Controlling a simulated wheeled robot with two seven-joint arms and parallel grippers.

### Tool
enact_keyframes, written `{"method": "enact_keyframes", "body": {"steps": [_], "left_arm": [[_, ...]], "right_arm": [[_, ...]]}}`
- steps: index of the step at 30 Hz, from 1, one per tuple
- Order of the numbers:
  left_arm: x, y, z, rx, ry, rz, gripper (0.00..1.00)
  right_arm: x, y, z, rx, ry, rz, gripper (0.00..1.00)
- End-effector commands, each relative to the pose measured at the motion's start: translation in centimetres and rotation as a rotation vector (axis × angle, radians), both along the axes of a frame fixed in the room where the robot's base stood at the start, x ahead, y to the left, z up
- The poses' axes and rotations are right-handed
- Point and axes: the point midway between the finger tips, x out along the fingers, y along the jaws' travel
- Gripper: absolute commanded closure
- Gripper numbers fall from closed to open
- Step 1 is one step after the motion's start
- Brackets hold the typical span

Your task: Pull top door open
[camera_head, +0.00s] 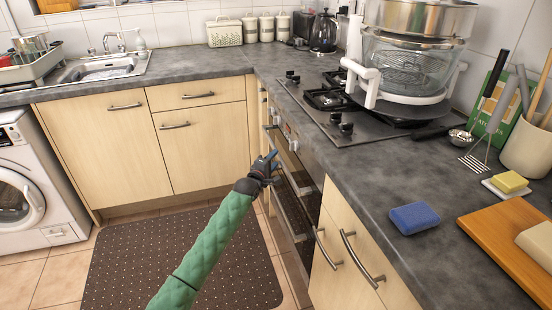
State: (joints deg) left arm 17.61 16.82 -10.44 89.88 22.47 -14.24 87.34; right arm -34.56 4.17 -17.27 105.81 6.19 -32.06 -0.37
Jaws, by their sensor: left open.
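The oven under the hob has a top door (289,155) with a bar handle, seen at a steep angle below the control knobs. I cannot tell whether this door is fully closed. A lower dark glass door (293,215) shows beneath it. My left gripper (271,160) is open, at the left side of the oven front, close to the top door. I cannot tell if its fingers touch the handle; the fingers are small and dark here. My green-sleeved left arm comes up from the bottom. My right gripper is not in view.
The gas hob (345,115) and a large steamer (408,65) are on the counter above. Drawer handles (360,258) stick out at the near right. A dark dotted mat (120,265) covers the floor. The washing machine (30,190) is at the far left.

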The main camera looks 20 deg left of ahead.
Motion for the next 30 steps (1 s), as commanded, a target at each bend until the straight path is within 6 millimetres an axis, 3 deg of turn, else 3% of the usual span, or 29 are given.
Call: {"method": "enact_keyframes", "body": {"steps": [7,18,25,30], "left_arm": [[2.1,-0.4,0.0,0.001,0.000,0.000,0.56],[2.4,-0.5,0.0,0.001,0.000,0.000,0.56],[2.4,-0.5,0.0,0.001,0.000,0.000,1.00],[2.4,-0.4,-0.1,0.000,0.000,0.000,1.00]], "right_arm": [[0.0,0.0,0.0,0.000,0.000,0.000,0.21],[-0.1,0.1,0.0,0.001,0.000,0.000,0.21],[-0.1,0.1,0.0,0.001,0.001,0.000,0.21],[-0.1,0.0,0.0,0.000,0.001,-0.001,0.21]]}}
